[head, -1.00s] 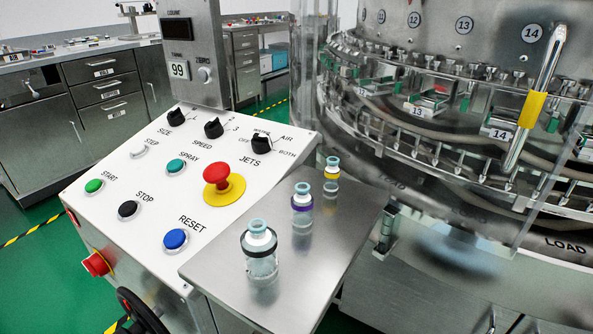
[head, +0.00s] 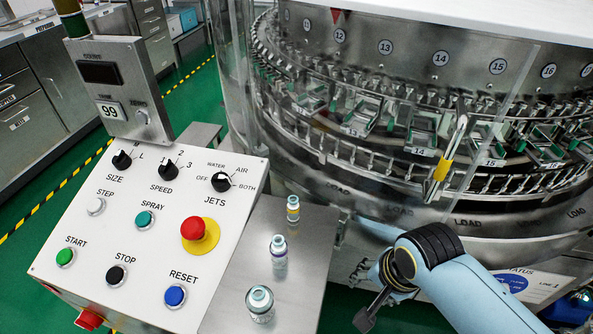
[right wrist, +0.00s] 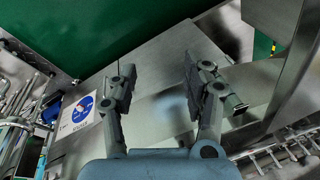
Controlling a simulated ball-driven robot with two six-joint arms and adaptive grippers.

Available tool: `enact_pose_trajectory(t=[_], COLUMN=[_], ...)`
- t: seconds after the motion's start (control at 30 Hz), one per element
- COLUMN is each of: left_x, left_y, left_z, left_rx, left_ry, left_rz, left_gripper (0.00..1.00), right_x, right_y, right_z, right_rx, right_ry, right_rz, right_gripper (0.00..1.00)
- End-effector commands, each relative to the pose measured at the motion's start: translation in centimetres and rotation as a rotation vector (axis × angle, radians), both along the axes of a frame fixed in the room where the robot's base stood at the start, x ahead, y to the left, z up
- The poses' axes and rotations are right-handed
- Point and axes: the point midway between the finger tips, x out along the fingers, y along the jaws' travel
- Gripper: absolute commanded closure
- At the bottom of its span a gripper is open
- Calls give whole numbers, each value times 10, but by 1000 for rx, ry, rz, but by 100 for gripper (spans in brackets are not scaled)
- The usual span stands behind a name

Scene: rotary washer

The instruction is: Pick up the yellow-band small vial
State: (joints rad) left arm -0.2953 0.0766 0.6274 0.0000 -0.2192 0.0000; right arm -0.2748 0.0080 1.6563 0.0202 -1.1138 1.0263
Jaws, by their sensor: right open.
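The yellow-band small vial (head: 293,209) stands upright at the far end of the steel shelf (head: 235,290) beside the control panel. My right gripper (head: 368,316) is to the right of the shelf and apart from all the vials. In the right wrist view, its two fingers (right wrist: 158,78) are spread with nothing between them, and no vial shows there. My left gripper is not in view.
The white control panel (head: 130,230) with a red mushroom button (head: 194,229) borders the shelf on the left. The rotary washer (head: 400,130) curves behind it, with a clear guard and a yellow-banded handle (head: 442,170) at the right.

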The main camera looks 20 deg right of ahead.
Motion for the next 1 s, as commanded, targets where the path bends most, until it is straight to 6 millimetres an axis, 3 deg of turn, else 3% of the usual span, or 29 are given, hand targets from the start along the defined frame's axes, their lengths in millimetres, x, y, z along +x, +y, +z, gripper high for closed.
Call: enact_pose_trajectory(t=[0.03, 0.5, 0.7, 1.0], left_x=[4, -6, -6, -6], left_y=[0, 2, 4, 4], left_z=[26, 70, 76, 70], left_rx=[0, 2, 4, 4], left_ry=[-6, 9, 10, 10], left_rz=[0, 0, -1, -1], left_gripper=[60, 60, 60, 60], right_x=[17, 109, 123, 140], right_y=[7, 70, 81, 91], right_z=[50, 179, 194, 152], right_rx=[46, 528, 611, 618], right_ry=[-21, 47, 86, 91], right_rz=[-117, -1297, -1519, -1541], right_gripper=[51, 51, 51, 51])
